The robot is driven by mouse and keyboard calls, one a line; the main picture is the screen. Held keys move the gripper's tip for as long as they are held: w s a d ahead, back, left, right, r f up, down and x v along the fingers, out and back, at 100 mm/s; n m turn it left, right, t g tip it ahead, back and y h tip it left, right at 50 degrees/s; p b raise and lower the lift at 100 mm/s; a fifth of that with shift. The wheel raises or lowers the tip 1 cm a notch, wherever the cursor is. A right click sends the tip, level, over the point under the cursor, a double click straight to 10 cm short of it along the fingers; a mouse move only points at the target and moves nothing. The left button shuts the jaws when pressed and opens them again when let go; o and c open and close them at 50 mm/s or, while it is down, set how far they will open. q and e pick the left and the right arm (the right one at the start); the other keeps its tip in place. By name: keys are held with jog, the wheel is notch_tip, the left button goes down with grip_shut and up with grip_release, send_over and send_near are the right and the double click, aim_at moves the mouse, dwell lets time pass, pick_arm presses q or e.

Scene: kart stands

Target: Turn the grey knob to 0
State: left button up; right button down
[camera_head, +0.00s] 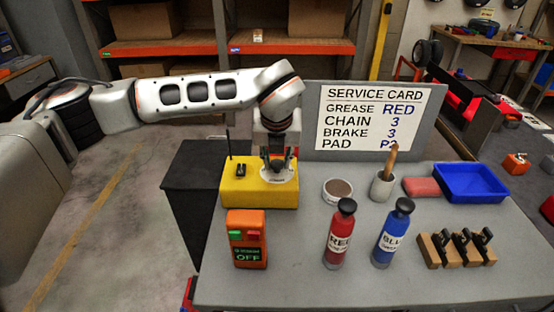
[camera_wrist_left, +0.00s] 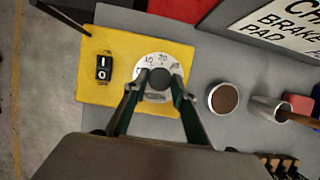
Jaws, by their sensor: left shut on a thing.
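A yellow box (camera_head: 233,193) stands at the back left of the grey table; it also shows in the left wrist view (camera_wrist_left: 95,97). A pale round dial with numbers lies on its top, and the dark grey knob (camera_wrist_left: 159,78) sits at the dial's middle. My left gripper (camera_head: 278,165) points down at the dial from above. In the left wrist view its two fingers (camera_wrist_left: 157,84) are on either side of the knob, shut on it. The knob's pointer and part of the dial scale are hidden or too small to read. My right gripper is not in view.
A black rocker switch (camera_wrist_left: 104,67) and a thin antenna (camera_head: 229,143) are left of the dial. An orange device (camera_head: 247,257) reading OFF stands in front. A tin (camera_head: 337,190), red bottle (camera_head: 339,236) and blue bottle (camera_head: 392,236) stand to the right. A service card (camera_head: 368,117) stands behind.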

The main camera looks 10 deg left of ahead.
pick_arm(q)
jog(key=o, duration=1.1)
jog(key=v, duration=1.2)
